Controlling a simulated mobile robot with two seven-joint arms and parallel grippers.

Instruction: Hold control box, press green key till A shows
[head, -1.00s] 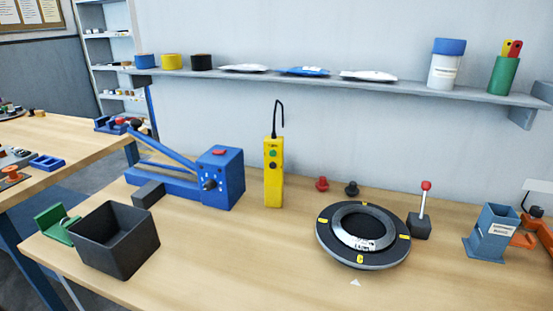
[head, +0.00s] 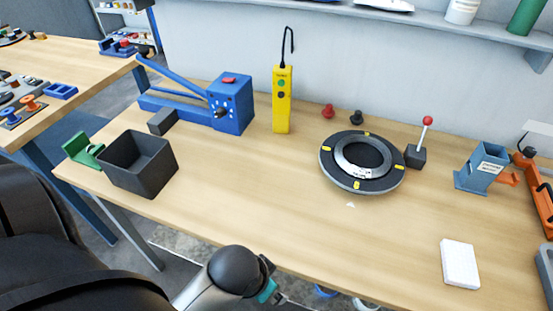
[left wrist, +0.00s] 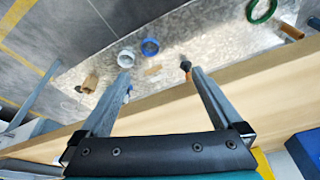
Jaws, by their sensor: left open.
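The yellow control box (head: 282,105) stands upright on the table near the back wall, with a black cable curling from its top. Its green key (head: 281,83) faces me, with a dark key below it. No letter A is readable at this size. My left arm comes in at the lower left of the head view, and its gripper's fingers are not clear there. In the left wrist view my left gripper (left wrist: 158,78) is open and empty, with floor and the table edge beyond its fingers. It is well apart from the control box. My right gripper is not in view.
A blue lever press (head: 231,104) stands left of the control box, and a black bin (head: 140,165) is at the front left. A round black ring fixture (head: 340,179) sits to the right. A white block (head: 460,264) lies at the front right. The middle front is clear.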

